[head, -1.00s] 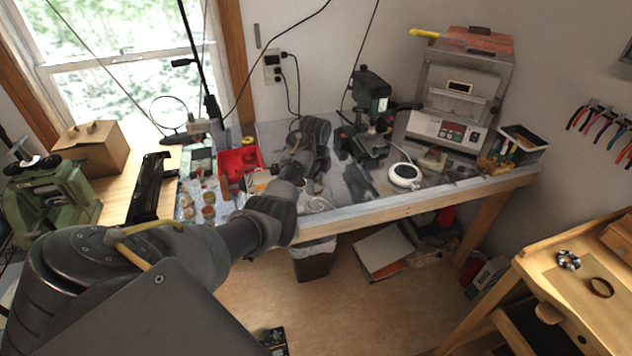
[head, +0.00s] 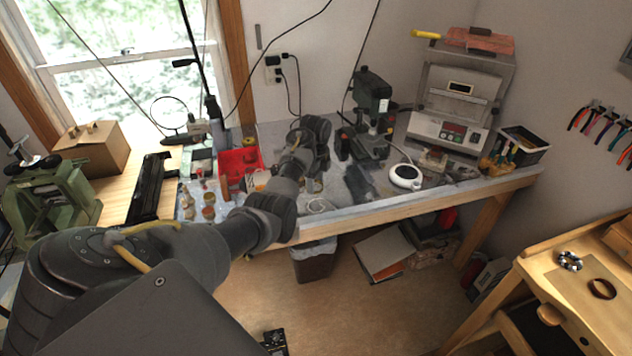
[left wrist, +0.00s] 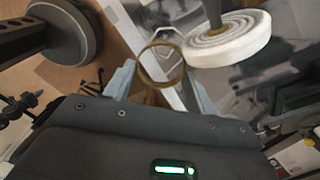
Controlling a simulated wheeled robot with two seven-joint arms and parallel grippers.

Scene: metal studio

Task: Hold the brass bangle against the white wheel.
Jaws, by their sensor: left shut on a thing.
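The brass bangle (left wrist: 142,73) is a plain round band in the left wrist view. My left gripper (left wrist: 159,76) is shut on it, with a pale finger on each side. The white wheel (left wrist: 228,46) is a thick disc on a dark shaft, just right of the bangle. The bangle's right rim meets the wheel's left edge in the picture; I cannot tell whether they touch. In the head view my left gripper (head: 311,132) is over the workbench, and my wrist hides its fingers, the bangle and the wheel. My right gripper is not in view.
A dark grey wheel (left wrist: 66,35) is at the left in the wrist view. On the workbench, a drill-like machine (head: 368,120), a white round dish (head: 405,177) and a kiln-like box (head: 452,105) stand to the right. A red bin (head: 240,162) stands left of my gripper.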

